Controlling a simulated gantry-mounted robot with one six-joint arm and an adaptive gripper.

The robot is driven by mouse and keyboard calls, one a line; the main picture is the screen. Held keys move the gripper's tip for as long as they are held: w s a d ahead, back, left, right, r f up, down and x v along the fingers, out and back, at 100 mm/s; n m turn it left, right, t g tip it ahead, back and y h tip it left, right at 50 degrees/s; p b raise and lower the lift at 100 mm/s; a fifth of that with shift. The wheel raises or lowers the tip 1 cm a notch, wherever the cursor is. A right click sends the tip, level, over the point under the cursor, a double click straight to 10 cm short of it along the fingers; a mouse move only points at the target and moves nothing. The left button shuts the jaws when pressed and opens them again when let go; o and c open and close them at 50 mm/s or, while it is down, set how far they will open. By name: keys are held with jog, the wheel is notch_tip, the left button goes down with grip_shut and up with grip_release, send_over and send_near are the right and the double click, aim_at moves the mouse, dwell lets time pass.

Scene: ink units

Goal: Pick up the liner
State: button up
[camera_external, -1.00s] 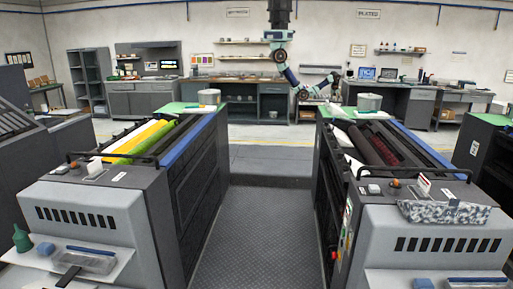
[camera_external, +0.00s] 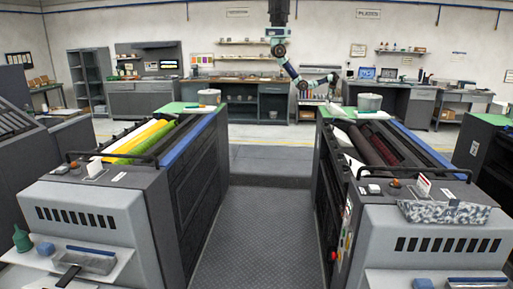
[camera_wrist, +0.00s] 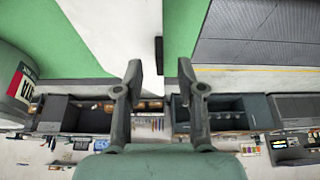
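A speckled grey-and-white, tray-shaped piece (camera_external: 445,212) lies at the front of the right ink unit in the external view. It may be the liner, but I cannot tell for sure. It does not show clearly in the wrist view.
A grey can (camera_external: 369,102) stands on the right unit's green top, near my gripper; a labelled can (camera_wrist: 22,85) shows close at left in the wrist view. The left ink unit (camera_external: 95,215) stands across a clear aisle (camera_external: 255,230). Workbenches (camera_external: 240,95) line the back wall.

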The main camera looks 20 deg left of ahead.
jog(key=x, duration=0.3)
jog(key=shift+w, duration=0.15)
grip_shut()
